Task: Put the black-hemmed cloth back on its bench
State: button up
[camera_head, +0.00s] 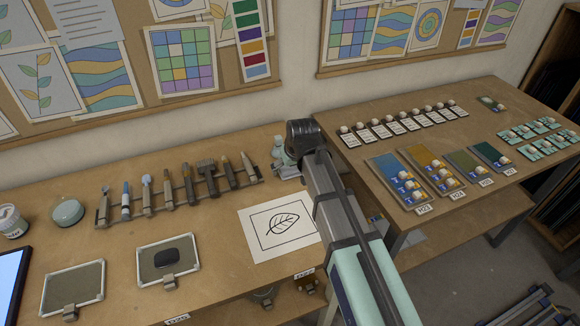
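I cannot make out a black-hemmed cloth in this view. My arm reaches up from the bottom right of centre to a dark joint over the back of the gap between the left bench (215,285) and the right bench (450,133). My gripper cannot be picked out; the arm covers that area. On the left bench, a pale-framed grey pad (182,254) bears a small dark oval item (167,257); I cannot tell what it is. A second framed pad (73,288) is bare.
A tool rack (180,193), leaf drawing (281,228) and round pale lid (68,211) are on the left bench. A pale object (286,166) stands beside my arm. The right bench holds coloured panels (397,179) and rows of small cards. Dark rails (540,305) lie on the floor.

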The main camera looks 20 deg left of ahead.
jog(key=b+v, duration=0.2)
jog(key=v, duration=1)
jog(key=shift+r, duration=0.25)
